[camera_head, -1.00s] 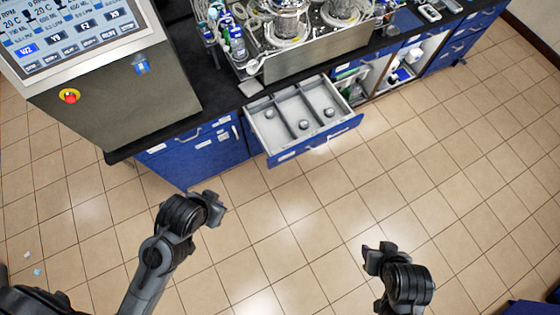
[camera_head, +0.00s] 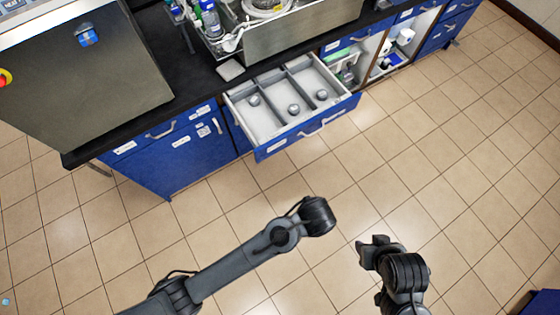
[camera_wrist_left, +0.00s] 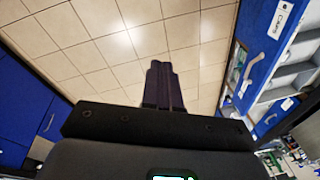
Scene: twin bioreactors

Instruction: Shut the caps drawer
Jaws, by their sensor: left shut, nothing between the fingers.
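The caps drawer (camera_head: 298,136) is pulled out from under the bench in the head view. It has a blue front with a pale handle, and grey compartments hold round grey caps (camera_head: 293,110). Its front (camera_wrist_left: 262,60) and CAPS label show at the right of the left wrist view. My left gripper (camera_wrist_left: 160,68) is shut and empty, over the floor and apart from the drawer. In the head view my left wrist is below the drawer front, and its fingers are hidden. My right gripper (camera_head: 371,245) is lower right, away from the drawer; its jaw opening is unclear.
The black bench top (camera_head: 190,95) holds a grey control cabinet (camera_head: 90,75) at left and a metal tray (camera_head: 300,30) of equipment. A blue cupboard (camera_head: 175,160) is left of the drawer, open shelves (camera_head: 390,55) right. Tiled floor (camera_head: 440,170) before the drawer is clear.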

